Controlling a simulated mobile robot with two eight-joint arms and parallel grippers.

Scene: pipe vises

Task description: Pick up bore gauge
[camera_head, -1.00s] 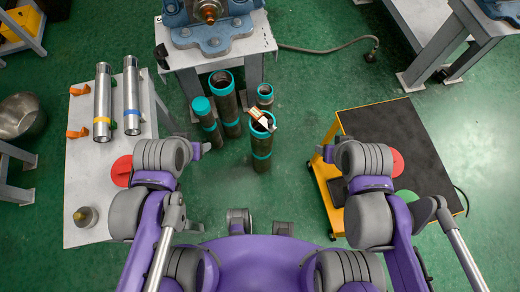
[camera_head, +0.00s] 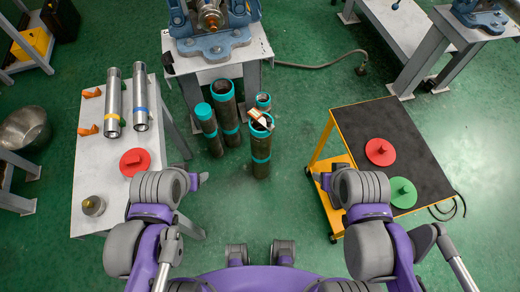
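No object is clearly recognisable as a bore gauge. Candidates are knobbed discs: a red disc (camera_head: 135,162) on the left table, and a red disc (camera_head: 380,152) and a green disc (camera_head: 403,192) on the black-topped cart. A small white and orange-brown item (camera_head: 258,116) lies across the open top of a teal-collared pipe (camera_head: 261,145). My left gripper (camera_head: 196,181) hangs beside the left table's right edge, right of its red disc. My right gripper (camera_head: 322,181) is near the cart's left edge. Both are apart from these objects; their finger openings are too small to judge.
The left table (camera_head: 90,180) also holds two metal cylinders (camera_head: 113,105), orange blocks and a small round-topped piece (camera_head: 93,206). Teal-collared pipes stand on the green floor. A blue vise (camera_head: 212,40) is on a bench behind.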

